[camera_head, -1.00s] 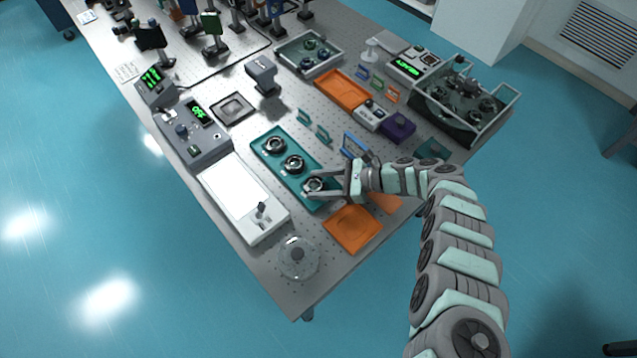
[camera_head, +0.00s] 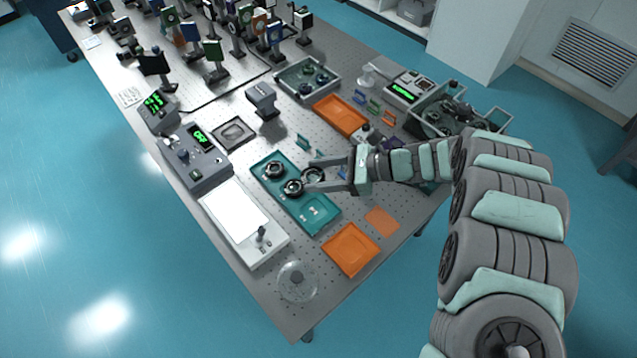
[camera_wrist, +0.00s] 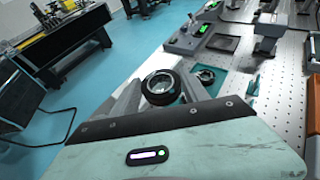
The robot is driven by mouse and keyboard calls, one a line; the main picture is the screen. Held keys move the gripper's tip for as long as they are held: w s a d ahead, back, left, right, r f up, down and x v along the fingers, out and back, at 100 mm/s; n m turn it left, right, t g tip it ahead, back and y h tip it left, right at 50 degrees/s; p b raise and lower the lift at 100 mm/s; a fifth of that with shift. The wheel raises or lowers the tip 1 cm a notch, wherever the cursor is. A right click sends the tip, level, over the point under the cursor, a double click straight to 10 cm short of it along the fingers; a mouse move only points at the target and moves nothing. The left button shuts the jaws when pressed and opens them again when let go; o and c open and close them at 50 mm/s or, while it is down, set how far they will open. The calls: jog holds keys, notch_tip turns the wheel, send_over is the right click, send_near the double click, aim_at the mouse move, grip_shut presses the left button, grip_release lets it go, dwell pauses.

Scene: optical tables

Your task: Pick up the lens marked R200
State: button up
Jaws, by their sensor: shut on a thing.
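My gripper (camera_head: 311,175) is shut on a black-ringed lens (camera_head: 313,174), held above the teal tray (camera_head: 325,222). The held lens also shows between my fingers in the wrist view (camera_wrist: 160,88), with clear glass in its ring. Two similar lenses sit in the tray: one at the far end (camera_head: 275,169) and one in the middle (camera_head: 293,188), close beside my fingers in the head view. The near slot of the tray is empty. No R200 marking is readable on any lens.
A white light panel (camera_head: 236,212) lies left of the tray. An orange tray (camera_head: 350,249) and a clear round dish (camera_head: 297,282) are at the near end. Small upright plates stand behind the tray, near my arm. Tall optic mounts crowd the table's far end.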

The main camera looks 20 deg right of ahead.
aim_at(318, 177)
notch_tip(318, 177, up, 2)
jog(key=shift+d+r, duration=0.1)
jog(key=shift+d, duration=0.05)
jog(key=shift+r, duration=0.8)
